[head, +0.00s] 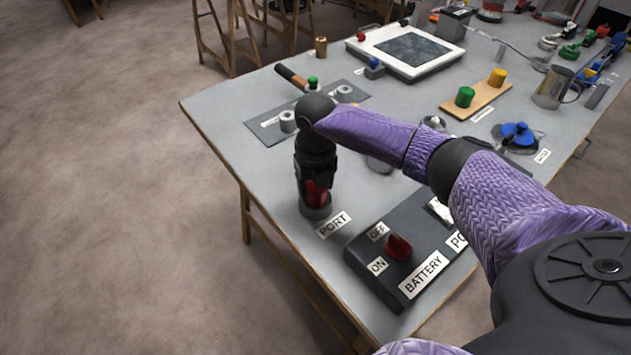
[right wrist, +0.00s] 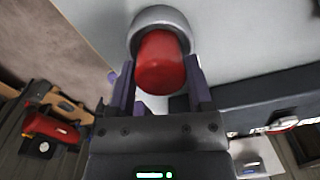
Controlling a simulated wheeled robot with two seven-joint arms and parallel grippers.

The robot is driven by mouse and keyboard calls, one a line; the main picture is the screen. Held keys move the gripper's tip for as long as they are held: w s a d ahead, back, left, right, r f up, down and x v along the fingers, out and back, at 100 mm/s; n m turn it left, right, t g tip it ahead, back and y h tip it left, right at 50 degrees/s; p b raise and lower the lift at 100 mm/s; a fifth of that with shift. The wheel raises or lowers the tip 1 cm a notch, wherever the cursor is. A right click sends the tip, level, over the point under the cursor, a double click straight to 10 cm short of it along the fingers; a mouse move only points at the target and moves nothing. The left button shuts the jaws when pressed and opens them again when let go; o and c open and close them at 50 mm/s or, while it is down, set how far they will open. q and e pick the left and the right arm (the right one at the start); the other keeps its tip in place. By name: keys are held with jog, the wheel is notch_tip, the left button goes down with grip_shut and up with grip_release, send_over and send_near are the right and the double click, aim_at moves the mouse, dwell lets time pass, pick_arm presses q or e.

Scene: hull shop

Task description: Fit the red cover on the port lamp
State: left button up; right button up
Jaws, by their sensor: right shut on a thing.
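The red cover (head: 318,190) is between the fingers of my right gripper (head: 316,187), which is shut on it and points down. It also shows in the right wrist view (right wrist: 161,65), held between the two fingers. The port lamp's grey round base (head: 315,210) stands on the table by the PORT label (head: 333,224), directly below the cover. In the right wrist view the base's grey rim (right wrist: 150,17) surrounds the far end of the cover. I cannot tell whether the cover is fully seated. My left gripper is not in view.
The dark battery box (head: 376,272) with a red knob (head: 398,247) is close to the right. A wooden block (head: 480,98) carries a green cover (head: 465,97) and a yellow cover (head: 497,78). A grey plate (head: 310,107) lies behind. The table edge is close on the left.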

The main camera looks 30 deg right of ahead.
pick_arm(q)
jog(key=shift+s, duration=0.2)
pick_arm(e)
jog(key=shift+f, duration=0.1)
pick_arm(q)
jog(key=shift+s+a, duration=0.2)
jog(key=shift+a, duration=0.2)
pick_arm(e)
jog(key=shift+f, duration=0.2)
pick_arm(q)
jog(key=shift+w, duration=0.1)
pick_arm(e)
jog(key=o, duration=1)
jog(key=shift+c, duration=0.2)
jog(key=shift+o, duration=1.4)
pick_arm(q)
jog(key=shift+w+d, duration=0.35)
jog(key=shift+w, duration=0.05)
